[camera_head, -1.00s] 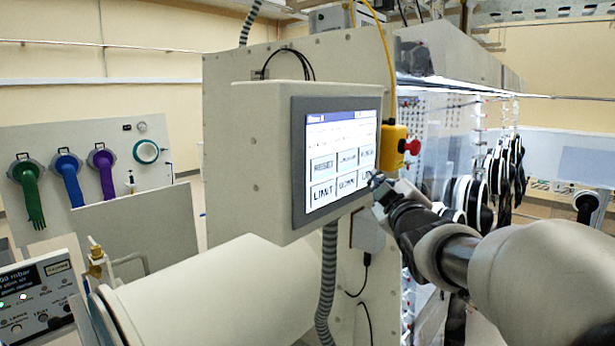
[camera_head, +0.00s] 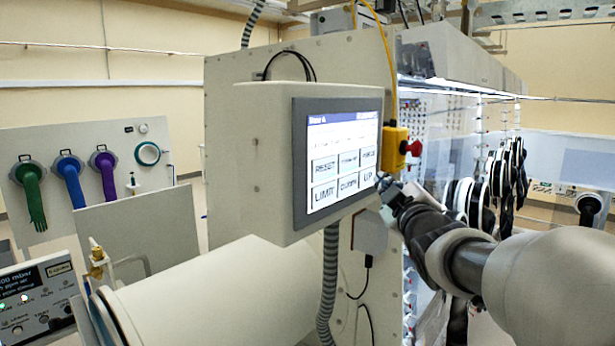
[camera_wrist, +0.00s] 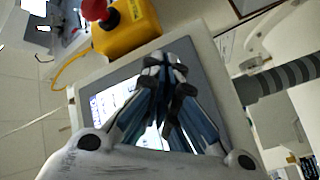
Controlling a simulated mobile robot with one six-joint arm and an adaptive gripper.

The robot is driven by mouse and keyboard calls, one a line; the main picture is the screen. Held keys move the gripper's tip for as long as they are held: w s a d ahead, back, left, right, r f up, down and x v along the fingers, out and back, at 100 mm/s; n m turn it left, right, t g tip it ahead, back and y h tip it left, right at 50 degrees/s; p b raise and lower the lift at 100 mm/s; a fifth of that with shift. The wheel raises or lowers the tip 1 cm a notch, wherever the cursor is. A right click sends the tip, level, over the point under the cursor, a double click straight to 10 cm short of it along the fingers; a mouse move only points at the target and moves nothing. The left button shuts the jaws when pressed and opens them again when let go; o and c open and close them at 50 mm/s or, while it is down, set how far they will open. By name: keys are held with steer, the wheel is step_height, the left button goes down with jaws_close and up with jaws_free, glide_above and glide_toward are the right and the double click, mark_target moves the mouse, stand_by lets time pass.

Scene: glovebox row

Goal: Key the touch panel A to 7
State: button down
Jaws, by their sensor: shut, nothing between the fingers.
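The touch panel (camera_head: 343,140) is a lit white screen with a dark blue top bar in a grey bezel, set in a cream housing. It shows two rows of grey buttons; the lower row reads LIMIT, a blurred middle word that looks like DUMP, and UP. My gripper (camera_head: 384,183) is shut and empty at the screen's lower right corner, by the UP button (camera_head: 368,178). I cannot tell whether it touches the glass. In the wrist view my gripper (camera_wrist: 164,62) lies over the panel (camera_wrist: 105,103) and hides much of its screen.
A yellow box with a red emergency button (camera_head: 413,147) sits just right of the panel, close to my gripper. A grey corrugated conduit (camera_head: 329,285) hangs below the housing. A white cylinder (camera_head: 215,290) lies lower left. Glovebox gloves (camera_head: 490,185) hang at the right.

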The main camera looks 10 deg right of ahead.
steer(key=shift+s+d+p, duration=0.35)
steer(key=shift+s+d, duration=0.45)
steer(key=shift+s, duration=0.2)
steer(key=shift+s+d+p, duration=0.3)
steer(key=shift+s+d, duration=0.45)
steer(key=shift+s, duration=0.2)
stand_by(1.0)
steer(key=s+m+p, duration=0.1)
steer(key=m+p, duration=0.1)
steer(key=m, duration=0.3)
steer(key=s+d+r+m+p, duration=0.1)
steer(key=m+p, duration=0.1)
steer(key=m, duration=0.4)
steer(key=s+d+m+p, duration=0.1)
steer(key=m+p, duration=0.2)
steer(key=m, duration=0.3)
steer(key=shift+s+r+t, duration=0.1)
steer(key=shift+r+t, duration=0.3)
steer(key=w+a+b, duration=0.1)
steer(key=w+a, duration=0.4)
steer(key=w, duration=0.2)
steer(key=shift+a, duration=0.15)
